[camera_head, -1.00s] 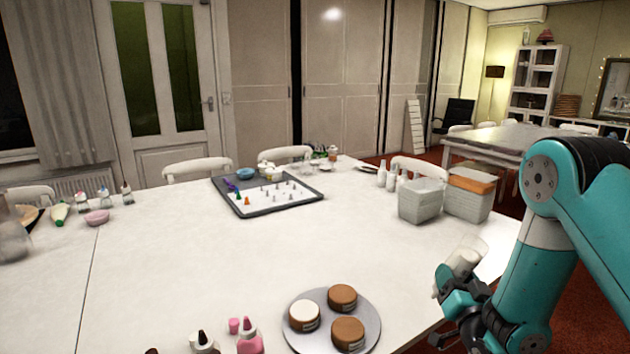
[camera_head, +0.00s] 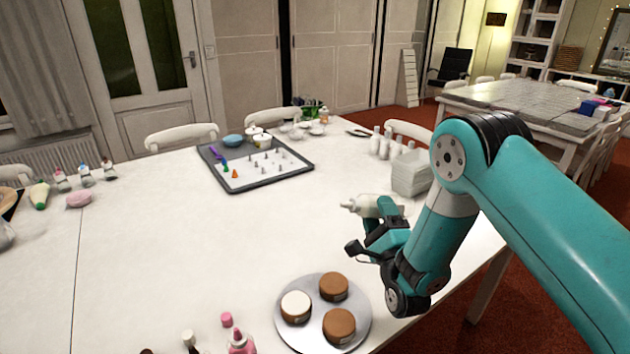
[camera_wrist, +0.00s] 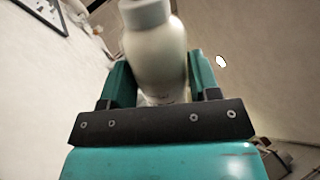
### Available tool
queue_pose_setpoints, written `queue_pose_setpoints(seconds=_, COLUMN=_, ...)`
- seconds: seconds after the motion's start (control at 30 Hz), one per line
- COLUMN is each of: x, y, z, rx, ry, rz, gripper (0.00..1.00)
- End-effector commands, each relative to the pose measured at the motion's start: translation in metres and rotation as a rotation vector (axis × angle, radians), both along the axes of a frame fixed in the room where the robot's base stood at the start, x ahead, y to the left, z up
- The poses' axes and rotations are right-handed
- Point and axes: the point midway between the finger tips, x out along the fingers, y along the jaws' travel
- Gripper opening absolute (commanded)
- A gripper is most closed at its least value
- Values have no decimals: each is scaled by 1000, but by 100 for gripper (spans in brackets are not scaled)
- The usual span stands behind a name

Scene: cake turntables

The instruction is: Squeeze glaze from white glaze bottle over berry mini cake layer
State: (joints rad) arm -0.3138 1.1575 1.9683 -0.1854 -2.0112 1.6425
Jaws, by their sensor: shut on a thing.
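My gripper (camera_head: 378,222) is shut on a white glaze bottle (camera_head: 366,205). The bottle is tilted almost level above the table, its nozzle pointing left. In the wrist view the bottle (camera_wrist: 155,50) stands between the two teal fingers. A round grey turntable plate (camera_head: 357,298) at the front holds three mini cakes: one with a white top (camera_head: 296,306) at left, one brown (camera_head: 333,286) at the back and one brown (camera_head: 339,325) at the front. I cannot tell which is the berry layer. The bottle is behind and to the right of the plate, apart from the cakes.
A pink bottle (camera_head: 240,343) and other bottles stand at the front edge, left of the plate. A dark-rimmed tray (camera_head: 300,180) with small nozzles lies farther back. White bottles (camera_head: 385,143) and a grey box (camera_head: 411,172) stand at back right. The middle of the white table is clear.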

Motion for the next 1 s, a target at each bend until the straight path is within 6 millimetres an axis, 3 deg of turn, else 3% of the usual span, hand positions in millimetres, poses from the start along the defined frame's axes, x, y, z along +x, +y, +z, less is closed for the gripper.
queue_pose_setpoints(seconds=0.2, x=-16, y=20, z=18, rx=637, ry=271, rz=220, gripper=47)
queue_pose_setpoints(seconds=0.27, x=-18, y=30, z=25, rx=772, ry=376, rz=279, gripper=47)
queue_pose_setpoints(seconds=0.4, x=-27, y=68, z=55, rx=983, ry=612, rz=419, gripper=47)
queue_pose_setpoints(seconds=0.53, x=-38, y=103, z=75, rx=1039, ry=739, rz=501, gripper=47)
queue_pose_setpoints(seconds=0.7, x=-49, y=130, z=87, rx=1052, ry=811, rz=554, gripper=47)
queue_pose_setpoints(seconds=1.0, x=-51, y=135, z=86, rx=1053, ry=823, rz=563, gripper=47)
